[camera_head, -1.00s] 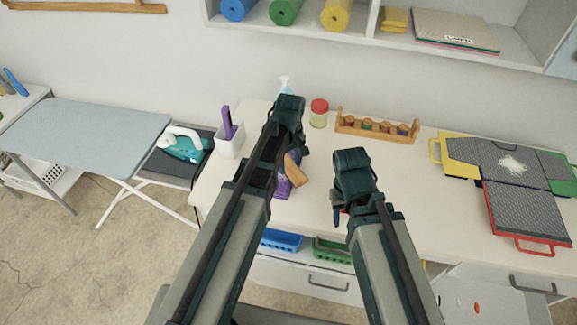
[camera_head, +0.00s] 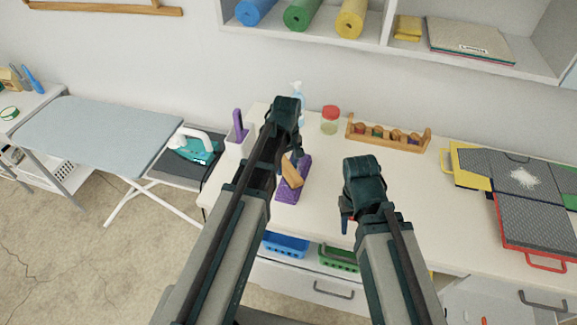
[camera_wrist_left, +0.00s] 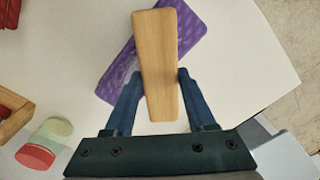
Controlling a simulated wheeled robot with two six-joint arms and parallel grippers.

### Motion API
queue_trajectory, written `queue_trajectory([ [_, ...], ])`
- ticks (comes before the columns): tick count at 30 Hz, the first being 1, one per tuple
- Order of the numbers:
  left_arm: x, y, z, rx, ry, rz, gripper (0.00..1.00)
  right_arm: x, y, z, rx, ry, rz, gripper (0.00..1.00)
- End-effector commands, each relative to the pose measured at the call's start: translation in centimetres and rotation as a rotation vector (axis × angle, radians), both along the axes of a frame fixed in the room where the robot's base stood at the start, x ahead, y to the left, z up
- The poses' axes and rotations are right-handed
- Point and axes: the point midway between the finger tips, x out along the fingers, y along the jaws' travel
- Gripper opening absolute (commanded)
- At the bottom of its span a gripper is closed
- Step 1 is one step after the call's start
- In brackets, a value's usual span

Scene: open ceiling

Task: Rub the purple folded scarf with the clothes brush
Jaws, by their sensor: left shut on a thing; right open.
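The purple folded scarf (camera_head: 291,190) lies on the white table below my left gripper. It also shows in the left wrist view (camera_wrist_left: 118,80), partly covered by the wooden clothes brush. My left gripper (camera_wrist_left: 155,85) is shut on the clothes brush (camera_wrist_left: 157,50), whose wooden back faces the wrist camera. In the head view the brush (camera_head: 292,174) is over the scarf. I cannot tell whether its underside touches the cloth. My right gripper (camera_head: 347,218) is open and empty over the table's front part, right of the scarf.
A white holder (camera_head: 240,147) with a purple item stands left of my left gripper. A red-lidded jar (camera_head: 330,121), a spray bottle and a wooden rack (camera_head: 388,134) stand behind. A folding board (camera_head: 537,213) lies at right. The table between rack and right gripper is clear.

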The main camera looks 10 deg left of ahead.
Motion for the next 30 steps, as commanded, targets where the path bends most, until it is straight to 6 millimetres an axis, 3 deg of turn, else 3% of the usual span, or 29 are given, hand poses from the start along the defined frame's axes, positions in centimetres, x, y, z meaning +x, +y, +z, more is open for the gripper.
queue_trajectory([
  [6,1.5,-0.1,0.2,0.000,0.000,0.000,0.11,0.0,0.0,0.2,0.000,0.000,0.000,0.45],
  [14,1.5,-0.4,0.2,0.000,0.000,-0.001,0.11,0.0,0.0,0.2,0.000,0.000,0.000,0.45],
  [30,1.3,-4.1,0.0,0.000,0.000,-0.001,0.11,0.0,0.0,0.0,0.000,0.000,0.000,0.45],
])
